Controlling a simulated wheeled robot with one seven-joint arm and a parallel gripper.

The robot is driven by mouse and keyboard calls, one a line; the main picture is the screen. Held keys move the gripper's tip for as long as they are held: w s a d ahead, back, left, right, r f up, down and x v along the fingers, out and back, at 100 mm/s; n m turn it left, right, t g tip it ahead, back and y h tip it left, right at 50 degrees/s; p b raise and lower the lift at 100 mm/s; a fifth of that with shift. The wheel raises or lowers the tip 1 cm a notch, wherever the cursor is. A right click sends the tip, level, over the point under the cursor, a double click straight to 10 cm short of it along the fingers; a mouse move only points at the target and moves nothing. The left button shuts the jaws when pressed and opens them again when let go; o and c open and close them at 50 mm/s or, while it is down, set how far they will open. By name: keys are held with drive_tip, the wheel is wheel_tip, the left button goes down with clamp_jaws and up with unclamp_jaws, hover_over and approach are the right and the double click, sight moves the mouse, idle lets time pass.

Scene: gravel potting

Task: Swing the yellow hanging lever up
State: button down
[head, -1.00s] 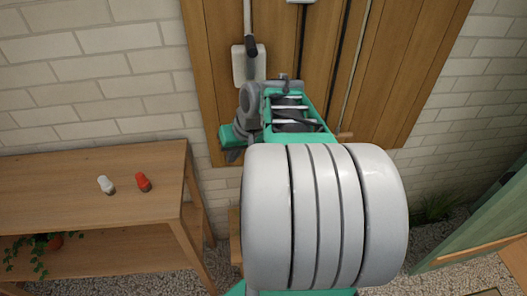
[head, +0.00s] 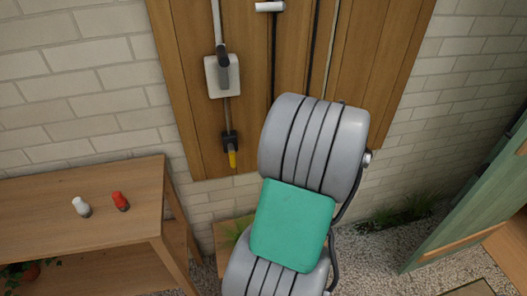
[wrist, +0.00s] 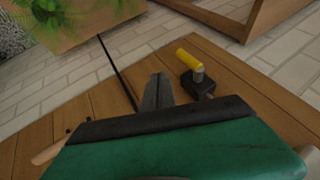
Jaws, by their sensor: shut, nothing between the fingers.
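The yellow lever (head: 232,159) hangs pointing down from a dark mount (head: 229,141) low on the wooden board, below a pale box. In the wrist view the yellow lever (wrist: 187,58) and its dark mount (wrist: 198,85) show just to the right of my fingers. My gripper (wrist: 158,90) is shut, with its grey fingertips together and empty. It is apart from the lever in the picture; the exact depth between them is hard to judge. In the head view my gripper is hidden behind my own arm.
The wooden board (head: 185,100) carries a pale box (head: 222,76) with a grey handle and several long-handled tools. A wooden table (head: 130,185) with a white bottle (head: 81,207) and a red bottle (head: 121,201) stands left. A green door (head: 470,210) is at right.

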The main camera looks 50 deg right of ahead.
sight(232, 156)
drive_tip(key=w+a+f+p, duration=0.1)
drive_tip(key=w+a+f, duration=0.2)
drive_tip(key=w+f, duration=0.2)
drive_tip(key=shift+w, duration=0.75)
